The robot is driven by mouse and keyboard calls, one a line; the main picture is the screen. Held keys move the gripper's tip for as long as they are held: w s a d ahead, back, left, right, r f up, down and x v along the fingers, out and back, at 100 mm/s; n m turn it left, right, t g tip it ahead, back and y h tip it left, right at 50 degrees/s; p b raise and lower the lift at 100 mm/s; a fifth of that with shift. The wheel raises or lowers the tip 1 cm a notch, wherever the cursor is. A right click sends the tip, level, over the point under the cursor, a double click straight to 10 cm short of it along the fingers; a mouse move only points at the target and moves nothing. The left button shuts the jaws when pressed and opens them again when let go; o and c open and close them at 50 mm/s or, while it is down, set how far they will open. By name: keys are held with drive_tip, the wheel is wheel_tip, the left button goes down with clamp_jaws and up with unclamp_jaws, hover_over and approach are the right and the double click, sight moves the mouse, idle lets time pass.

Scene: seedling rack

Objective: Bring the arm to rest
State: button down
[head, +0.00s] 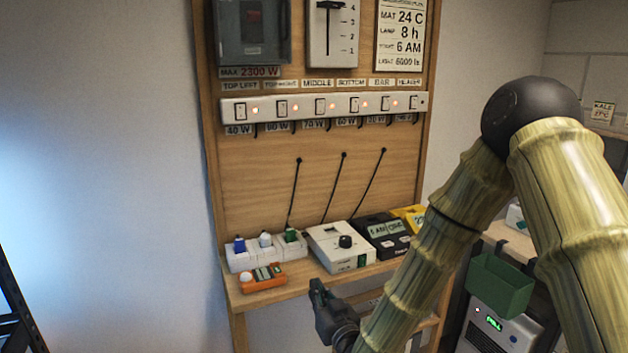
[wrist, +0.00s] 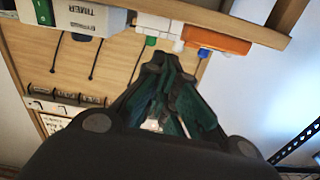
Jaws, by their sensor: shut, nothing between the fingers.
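My gripper (head: 318,291) is in front of the shelf's front edge in the head view, at the end of my bamboo-patterned arm, which comes in from the right. In the wrist view the gripper's dark green fingers (wrist: 165,75) are together with nothing between them. The gripper looks apart from the things on the shelf.
A wooden shelf (head: 275,299) holds an orange meter (head: 262,279), white sockets with plugs, a white dial box (head: 340,246) and a black timer (head: 382,234). A switch strip (head: 320,106) crosses the board above. A green bin (head: 501,284) hangs at right. The left wall is bare.

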drive_tip(key=s+d+f+m+g+h, duration=0.1)
drive_tip(key=s+d+f+g, duration=0.2)
drive_tip(key=s+f, duration=0.45)
drive_tip(key=s+d+f+g+h, duration=0.1)
drive_tip(key=s+d+f+g, duration=0.25)
drive_tip(key=f, duration=0.75)
drive_tip(key=s+d+f+m+g+h, duration=0.1)
drive_tip(key=s+d+f+g+h, duration=0.1)
drive_tip(key=s+d+f, duration=0.5)
drive_tip(key=s+d+f+g+h, duration=0.1)
drive_tip(key=s+f, duration=0.3)
drive_tip(key=s, duration=0.4)
drive_tip(key=s+d+f+m+g, duration=0.1)
drive_tip(key=s+d+f+g, duration=0.3)
drive_tip(key=s, duration=0.4)
drive_tip(key=s+d+f+m+g+h, duration=0.1)
drive_tip(key=s+d+f+g, duration=0.2)
drive_tip(key=s+f, duration=0.2)
drive_tip(key=s, duration=0.3)
drive_tip(key=shift+s+d+h, duration=0.2)
drive_tip(key=shift+s+h, duration=0.1)
drive_tip(key=shift+s, duration=0.1)
